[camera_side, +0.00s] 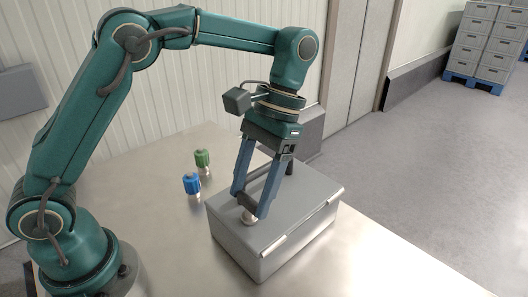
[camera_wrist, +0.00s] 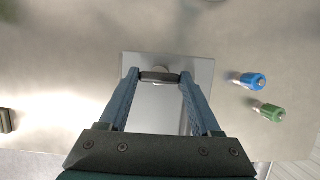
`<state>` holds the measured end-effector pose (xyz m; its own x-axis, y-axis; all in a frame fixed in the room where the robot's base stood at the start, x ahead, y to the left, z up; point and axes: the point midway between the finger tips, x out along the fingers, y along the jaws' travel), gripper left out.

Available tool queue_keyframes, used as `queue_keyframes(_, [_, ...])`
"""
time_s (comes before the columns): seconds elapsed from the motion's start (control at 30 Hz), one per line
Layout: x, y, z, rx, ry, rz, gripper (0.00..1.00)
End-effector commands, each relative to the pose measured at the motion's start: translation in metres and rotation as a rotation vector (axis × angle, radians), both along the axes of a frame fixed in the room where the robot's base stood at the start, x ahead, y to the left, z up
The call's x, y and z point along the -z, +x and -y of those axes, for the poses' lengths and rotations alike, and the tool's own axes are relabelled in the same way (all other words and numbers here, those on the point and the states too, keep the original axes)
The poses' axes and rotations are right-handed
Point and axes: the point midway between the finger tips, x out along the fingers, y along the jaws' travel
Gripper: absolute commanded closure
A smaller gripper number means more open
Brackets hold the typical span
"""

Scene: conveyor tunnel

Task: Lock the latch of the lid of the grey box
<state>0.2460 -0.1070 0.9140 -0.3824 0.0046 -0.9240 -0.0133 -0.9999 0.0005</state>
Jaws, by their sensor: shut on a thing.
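The grey box (camera_side: 238,249) stands on the metal table, with its flat grey lid (camera_side: 310,190) lying closed on top. In the wrist view the lid (camera_wrist: 160,111) shows between my fingers. My gripper (camera_side: 249,207) points down at the near left part of the lid. Its blue fingers are shut on a short dark bar, which I take to be the latch handle (camera_wrist: 160,77). A pale round piece (camera_side: 250,217) sits just under the fingertips on the lid. The fingers partly hide the latch, and I cannot tell whether it is locked.
A blue capped vial (camera_side: 192,184) and a green capped vial (camera_side: 202,159) stand on the table (camera_side: 160,235) left of the box. A dark upright post (camera_side: 290,166) shows by the lid's far side. The table's front left is clear.

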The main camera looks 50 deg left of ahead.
Motion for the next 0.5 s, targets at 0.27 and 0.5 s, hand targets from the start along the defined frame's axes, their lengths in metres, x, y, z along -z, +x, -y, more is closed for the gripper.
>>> queue_keyframes(0.27, [-0.0003, 0.0005, 0.0003, 0.011, -0.001, 0.003, 0.91])
queue_keyframes(0.5, [-0.0003, 0.0005, 0.0003, 0.010, -0.001, 0.003, 0.20])
